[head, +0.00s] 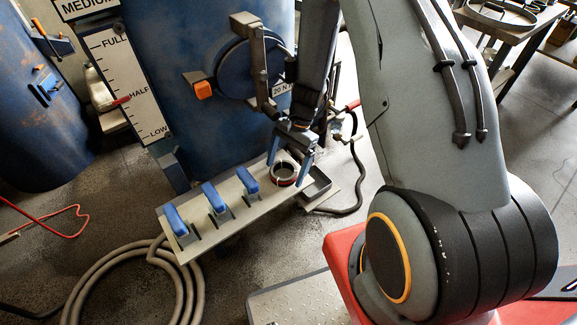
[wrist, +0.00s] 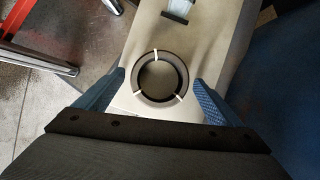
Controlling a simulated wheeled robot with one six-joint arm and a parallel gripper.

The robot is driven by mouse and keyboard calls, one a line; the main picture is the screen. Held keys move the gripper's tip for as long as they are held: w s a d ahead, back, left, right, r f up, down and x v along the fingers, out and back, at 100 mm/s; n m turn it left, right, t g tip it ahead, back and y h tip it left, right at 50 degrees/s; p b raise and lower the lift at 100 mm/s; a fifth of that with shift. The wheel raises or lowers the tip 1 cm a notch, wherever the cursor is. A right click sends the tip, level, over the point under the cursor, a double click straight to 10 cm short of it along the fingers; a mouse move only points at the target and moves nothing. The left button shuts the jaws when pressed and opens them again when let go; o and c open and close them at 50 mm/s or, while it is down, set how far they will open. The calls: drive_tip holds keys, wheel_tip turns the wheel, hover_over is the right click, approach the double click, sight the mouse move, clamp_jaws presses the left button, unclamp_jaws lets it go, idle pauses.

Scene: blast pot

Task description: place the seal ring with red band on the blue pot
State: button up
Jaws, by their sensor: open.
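The seal ring (head: 283,181) lies flat near the right end of a pale shelf. It is dark, with a red band low on its side in the head view. In the wrist view the ring (wrist: 137,78) is dark with white marks across its top. My gripper (head: 286,172) is open above the shelf, its blue fingers on either side of the ring. In the wrist view my gripper (wrist: 158,82) shows gaps between both fingers and the ring; contact is not visible. A large blue pot (head: 165,60) with a round hatch stands behind the shelf.
The shelf (head: 233,222) carries several blue-handled clamps (head: 216,197) left of the ring. A grey tray (head: 318,185) adjoins its right end. Another blue vessel (head: 35,120) stands far left. A coiled hose (head: 95,275) lies on the floor. A table (head: 500,25) stands back right.

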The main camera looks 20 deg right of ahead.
drive_tip(key=shift+w+a+r, duration=0.15)
drive_tip(key=shift+w+r, duration=0.1)
drive_tip(key=shift+w, duration=0.2)
drive_tip(key=shift+w+r+p, duration=0.15)
drive_tip(key=shift+r+p, duration=0.5)
drive_tip(key=shift+r, duration=0.15)
drive_tip(key=p+v, duration=0.1)
drive_tip(key=v, duration=0.1)
drive_tip(key=p+v, duration=0.1)
drive_tip(key=v, duration=0.1)
drive_tip(key=d+p+v, duration=0.1)
drive_tip(key=v, duration=0.1)
drive_tip(key=shift+s+p, duration=0.3)
drive_tip(key=shift+s, duration=0.05)
drive_tip(key=shift+s+d+f, duration=0.1)
